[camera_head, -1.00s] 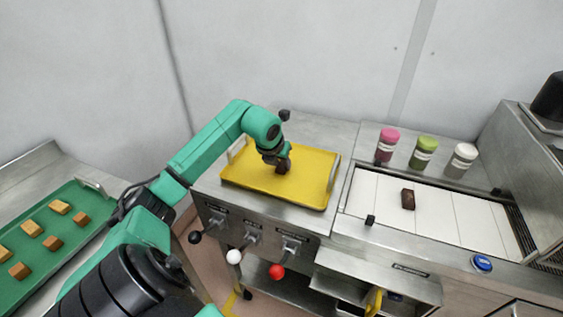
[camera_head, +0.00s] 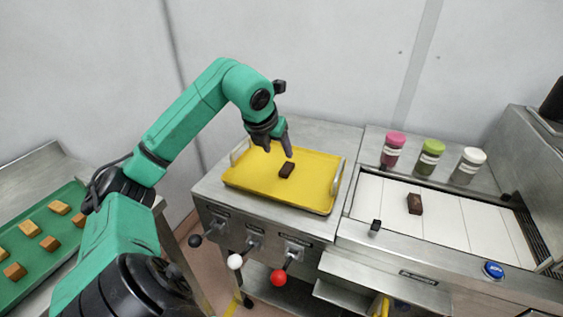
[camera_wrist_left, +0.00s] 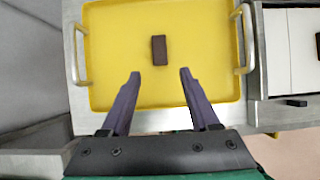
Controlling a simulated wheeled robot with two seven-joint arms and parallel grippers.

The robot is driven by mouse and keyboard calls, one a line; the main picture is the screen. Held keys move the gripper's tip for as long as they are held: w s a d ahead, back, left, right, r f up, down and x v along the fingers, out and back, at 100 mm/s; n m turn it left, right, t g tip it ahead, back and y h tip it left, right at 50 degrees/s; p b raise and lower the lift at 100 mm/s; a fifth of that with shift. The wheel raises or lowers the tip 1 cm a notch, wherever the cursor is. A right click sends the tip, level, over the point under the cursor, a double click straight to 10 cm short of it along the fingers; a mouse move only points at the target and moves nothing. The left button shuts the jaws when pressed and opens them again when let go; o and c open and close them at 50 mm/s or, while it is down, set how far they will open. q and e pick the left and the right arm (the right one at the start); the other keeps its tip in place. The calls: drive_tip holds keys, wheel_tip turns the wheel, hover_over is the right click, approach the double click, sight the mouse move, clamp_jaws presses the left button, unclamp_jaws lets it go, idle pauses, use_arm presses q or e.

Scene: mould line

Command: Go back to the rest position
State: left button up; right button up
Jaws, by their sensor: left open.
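My left gripper (camera_head: 277,152) is open and empty above the yellow tray (camera_head: 245,174). In the left wrist view its two fingers (camera_wrist_left: 159,75) stand wide apart, with nothing between them. A dark brown chocolate piece (camera_head: 287,170) lies on the tray, apart from the fingers. It also shows in the left wrist view (camera_wrist_left: 159,50), beyond the fingertips. My right gripper is in neither view.
A second brown piece (camera_head: 414,204) lies on the white slatted belt (camera_head: 447,222) at the right. Pink, green and white jars stand behind it. A green tray (camera_head: 50,268) with several tan pieces is at the left. Levers with black, white and red knobs stick out at the front.

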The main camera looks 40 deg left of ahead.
use_arm(q)
drive_tip(key=shift+s+r, duration=0.25)
drive_tip(key=shift+r, duration=0.25)
